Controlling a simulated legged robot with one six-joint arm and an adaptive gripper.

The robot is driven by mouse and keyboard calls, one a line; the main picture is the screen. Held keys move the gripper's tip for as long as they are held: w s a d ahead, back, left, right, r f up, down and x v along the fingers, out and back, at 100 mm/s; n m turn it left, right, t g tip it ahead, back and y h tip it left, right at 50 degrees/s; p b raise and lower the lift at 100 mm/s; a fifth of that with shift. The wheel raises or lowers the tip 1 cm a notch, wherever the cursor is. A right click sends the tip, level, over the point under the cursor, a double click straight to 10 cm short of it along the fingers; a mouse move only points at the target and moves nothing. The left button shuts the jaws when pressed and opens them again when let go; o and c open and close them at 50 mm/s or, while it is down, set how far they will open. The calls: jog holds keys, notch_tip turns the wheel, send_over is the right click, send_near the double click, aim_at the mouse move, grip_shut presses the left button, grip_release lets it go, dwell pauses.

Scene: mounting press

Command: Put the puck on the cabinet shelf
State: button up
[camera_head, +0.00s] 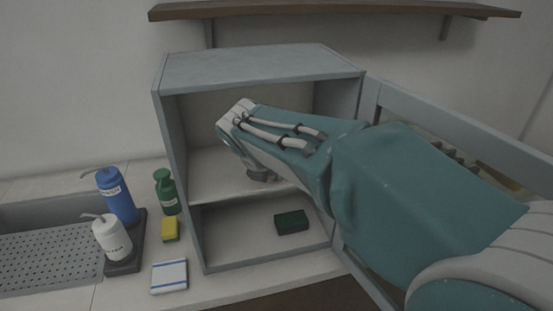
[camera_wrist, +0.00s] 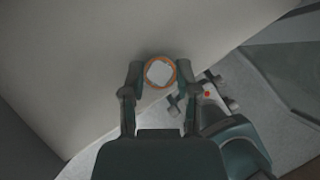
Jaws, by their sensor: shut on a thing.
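The puck (camera_wrist: 160,72) is round, with an orange-brown rim and a pale, irregular middle. In the wrist view it sits between the two fingertips of my gripper (camera_wrist: 160,78), which is shut on it. In the head view my arm reaches into the open grey cabinet (camera_head: 260,68), and the gripper is over the middle shelf (camera_head: 215,175). The puck is hidden there behind my wrist. The wrist view shows the pale shelf surface behind the puck, but I cannot tell whether the puck touches it.
The cabinet door (camera_head: 455,125) stands open at the right, beside my arm. A dark green block (camera_head: 291,222) lies in the lower compartment. Left of the cabinet are a green bottle (camera_head: 167,195), a yellow sponge (camera_head: 170,229), a blue bottle (camera_head: 118,200), a white bottle (camera_head: 112,240) and a sink (camera_head: 45,245).

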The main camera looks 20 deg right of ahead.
jog(key=w+d, duration=0.1)
jog(key=w, duration=0.1)
jog(key=w+d, duration=0.1)
jog(key=w, duration=0.1)
jog(key=shift+d, duration=0.35)
jog(key=shift+f, duration=0.2)
jog(key=o, duration=0.9)
jog(key=shift+a, duration=0.1)
jog(key=shift+r, duration=0.15)
